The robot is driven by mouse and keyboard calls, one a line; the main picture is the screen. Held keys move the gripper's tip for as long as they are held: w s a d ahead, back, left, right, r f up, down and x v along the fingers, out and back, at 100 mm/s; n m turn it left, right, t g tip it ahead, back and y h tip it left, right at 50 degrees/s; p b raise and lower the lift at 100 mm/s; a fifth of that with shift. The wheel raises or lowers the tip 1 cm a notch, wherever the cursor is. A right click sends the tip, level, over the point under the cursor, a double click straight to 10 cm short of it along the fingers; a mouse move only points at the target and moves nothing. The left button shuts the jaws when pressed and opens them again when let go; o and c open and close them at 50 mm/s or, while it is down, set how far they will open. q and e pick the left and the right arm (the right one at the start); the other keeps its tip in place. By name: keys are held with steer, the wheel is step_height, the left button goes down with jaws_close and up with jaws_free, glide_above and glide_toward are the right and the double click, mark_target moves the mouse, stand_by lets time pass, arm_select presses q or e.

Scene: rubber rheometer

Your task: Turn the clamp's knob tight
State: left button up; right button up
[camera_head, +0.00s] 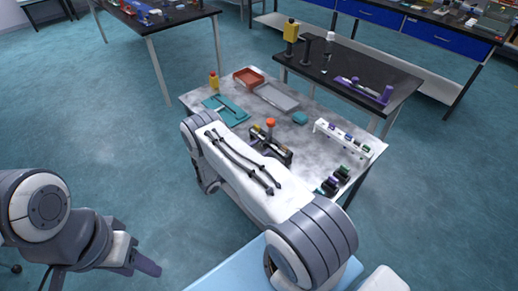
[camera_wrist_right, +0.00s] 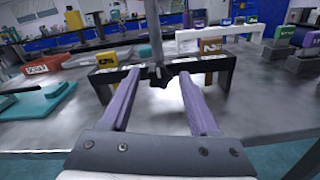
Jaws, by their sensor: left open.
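Contact cannot be told. In the head view it is hidden behind my right arm. My left gripper (camera_head: 143,262) is open over the floor, away from the table.
A black-topped table (camera_head: 345,70) adjoins behind.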

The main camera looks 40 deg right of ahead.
jaws_close()
steer(key=shift+m, duration=0.3)
steer(key=m+b, duration=0.2)
steer(key=m, duration=0.1)
steer(key=shift+f+b, duration=0.15)
steer(key=shift+b, duration=0.2)
steer(key=m+b, duration=0.3)
steer(key=m, duration=0.2)
steer(key=shift+m, duration=0.4)
steer(key=m+b, duration=0.3)
steer(key=m, duration=0.1)
steer(key=shift+f+m+b, duration=0.15)
steer(key=shift+m+b, duration=0.15)
steer(key=shift+b, duration=0.1)
steer(key=shift+m+b, duration=1.75)
steer(key=shift+m, duration=0.25)
